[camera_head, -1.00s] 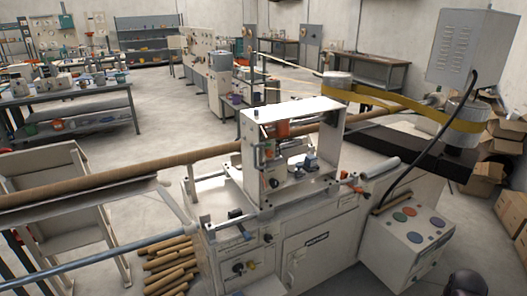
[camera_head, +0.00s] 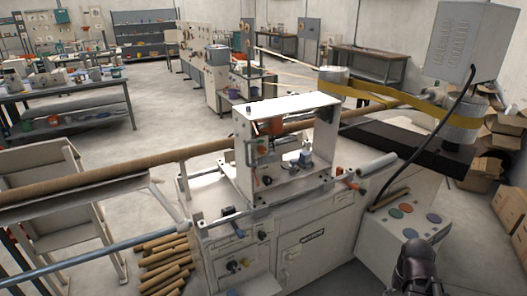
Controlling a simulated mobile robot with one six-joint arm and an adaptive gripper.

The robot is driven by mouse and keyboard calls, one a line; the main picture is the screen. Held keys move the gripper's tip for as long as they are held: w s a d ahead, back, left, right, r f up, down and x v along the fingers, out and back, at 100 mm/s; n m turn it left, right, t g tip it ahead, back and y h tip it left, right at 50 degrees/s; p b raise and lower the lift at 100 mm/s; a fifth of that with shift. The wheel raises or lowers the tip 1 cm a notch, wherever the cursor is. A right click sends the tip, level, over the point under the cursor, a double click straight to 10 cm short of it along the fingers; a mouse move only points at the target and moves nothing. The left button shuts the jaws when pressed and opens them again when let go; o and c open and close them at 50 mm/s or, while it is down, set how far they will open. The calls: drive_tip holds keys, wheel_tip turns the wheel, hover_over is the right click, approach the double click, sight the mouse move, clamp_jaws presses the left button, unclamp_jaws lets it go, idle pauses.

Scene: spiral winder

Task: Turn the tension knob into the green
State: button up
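The spiral winder (camera_head: 335,225) is a cream machine with a long brown tube running through it. Small dark knobs (camera_head: 232,266) sit on its lower front panel, beside a labelled door. Another small dark knob (camera_head: 267,181) is on the upright frame above. I cannot tell which is the tension knob, and no green zone or pointer can be made out at this size. The dark end of my arm, taken as my gripper (camera_head: 415,262), rises from the bottom edge in front of the button box. Its fingers cannot be made out. It appears apart from the knobs.
A sloped box with coloured buttons (camera_head: 405,222) stands at the machine's right. A black cable (camera_head: 425,145) hangs above it. Brown tubes (camera_head: 165,262) lie on the floor at left. Cardboard boxes (camera_head: 487,168) are stacked at right. A cluttered workbench (camera_head: 70,95) stands back left.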

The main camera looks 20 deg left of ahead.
drive_tip(key=w+a+r+m+t+y, duration=0.25)
drive_tip(key=w+a, duration=0.35)
drive_tip(key=a, duration=0.4)
drive_tip(key=m+t+y+p, duration=0.2)
drive_tip(key=m+t+y, duration=0.8)
drive_tip(key=m, duration=1.3)
approach(263, 151)
drive_tip(key=shift+s+d+f+n+g+y, duration=0.15)
drive_tip(key=shift+s+d+g+y, duration=0.15)
drive_tip(key=shift+d, duration=0.5)
drive_tip(key=shift+s+d+f+n+g+y, duration=0.15)
drive_tip(key=shift+s+d+y, duration=0.25)
drive_tip(key=shift+d, duration=0.35)
drive_tip(key=shift+w+a+r, duration=0.1)
drive_tip(key=shift+w, duration=0.05)
drive_tip(key=x, duration=1.3)
drive_tip(key=shift+w+a, duration=0.1)
drive_tip(key=shift+a, duration=0.1)
clamp_jaws()
